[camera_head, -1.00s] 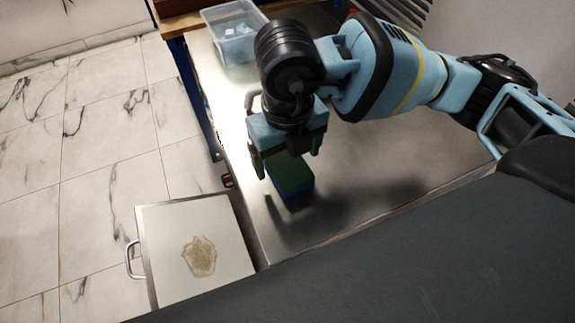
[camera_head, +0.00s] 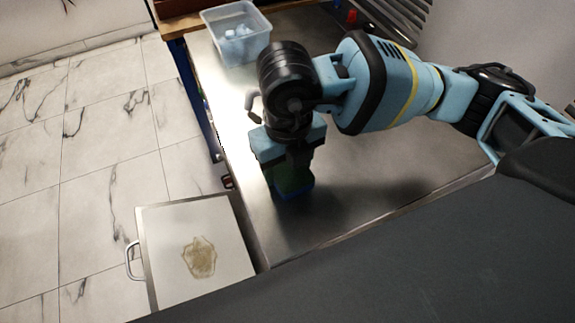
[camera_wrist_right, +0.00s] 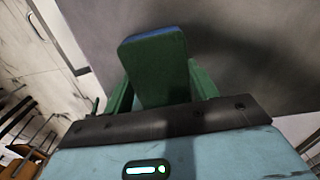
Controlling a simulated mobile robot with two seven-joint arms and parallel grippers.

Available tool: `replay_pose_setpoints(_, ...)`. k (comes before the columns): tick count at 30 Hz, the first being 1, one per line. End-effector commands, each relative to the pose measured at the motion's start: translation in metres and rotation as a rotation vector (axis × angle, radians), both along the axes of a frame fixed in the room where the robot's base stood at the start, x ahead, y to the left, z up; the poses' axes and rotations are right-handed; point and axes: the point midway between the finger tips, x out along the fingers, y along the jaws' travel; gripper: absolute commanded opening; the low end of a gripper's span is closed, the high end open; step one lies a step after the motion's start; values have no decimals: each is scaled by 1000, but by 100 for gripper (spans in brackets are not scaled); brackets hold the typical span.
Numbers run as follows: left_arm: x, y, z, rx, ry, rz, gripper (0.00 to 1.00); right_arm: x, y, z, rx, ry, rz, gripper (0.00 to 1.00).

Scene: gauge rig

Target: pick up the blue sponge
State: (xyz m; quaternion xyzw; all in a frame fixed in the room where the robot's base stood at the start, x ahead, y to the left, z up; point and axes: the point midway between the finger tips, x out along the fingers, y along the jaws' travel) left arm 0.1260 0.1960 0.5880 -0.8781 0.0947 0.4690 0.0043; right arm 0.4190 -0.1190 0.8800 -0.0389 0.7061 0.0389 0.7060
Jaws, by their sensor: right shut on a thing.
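The blue sponge (camera_head: 294,193) has a green top face and a blue body. It is at the left part of the metal worktop in the head view. My right gripper (camera_head: 288,174) points down over it, with its green fingers shut on the sponge's sides. In the right wrist view the sponge (camera_wrist_right: 156,68) sits between the two green fingers of the right gripper (camera_wrist_right: 160,88). Whether its underside touches the worktop is hard to tell. My left gripper is not in view.
The metal worktop (camera_head: 360,190) is clear to the right of the sponge. A clear plastic bin (camera_head: 238,48) with pale items stands at its far left corner. A pale panel (camera_head: 165,230) with a handle and a brown stain (camera_head: 200,257) lies beyond the worktop's left edge.

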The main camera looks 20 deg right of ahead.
Motion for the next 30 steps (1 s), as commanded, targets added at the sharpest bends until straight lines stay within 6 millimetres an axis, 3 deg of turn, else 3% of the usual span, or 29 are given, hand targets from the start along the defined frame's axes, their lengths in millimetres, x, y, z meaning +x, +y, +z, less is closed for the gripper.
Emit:
replay_pose_setpoints(8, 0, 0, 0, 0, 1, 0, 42, 0, 0, 8, 0, -2, 0, 37)
replay_pose_setpoints(15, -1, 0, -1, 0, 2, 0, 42, 0, 0, 38, 1, -3, 1, 37)
replay_pose_setpoints(30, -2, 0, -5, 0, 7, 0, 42, -89, 85, 47, 2, 0, 8, 37)
